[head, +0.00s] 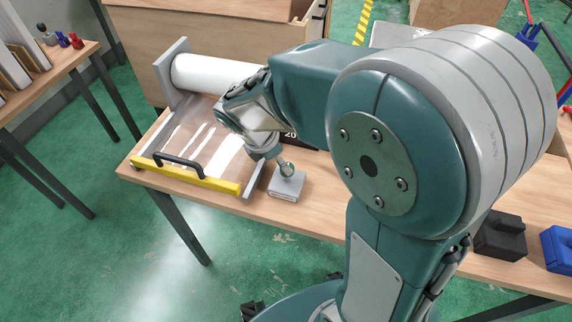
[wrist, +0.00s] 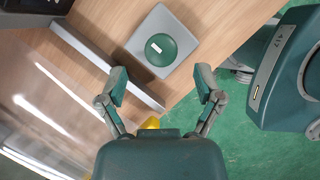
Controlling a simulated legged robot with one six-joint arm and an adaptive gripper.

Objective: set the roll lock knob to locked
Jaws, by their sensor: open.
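The roll lock knob (wrist: 168,58) is a round dark green disc with a short white mark, on a grey square base (wrist: 183,35) on the table.
The roll unit holds a white roll (head: 212,75) and a clear sheet, with a yellow bar (head: 190,177) and black handle (head: 178,163) at its front. Its grey side rail (wrist: 98,58) runs beside the base. Black (head: 500,236) and blue (head: 560,247) blocks lie farther right on the table (head: 318,208).

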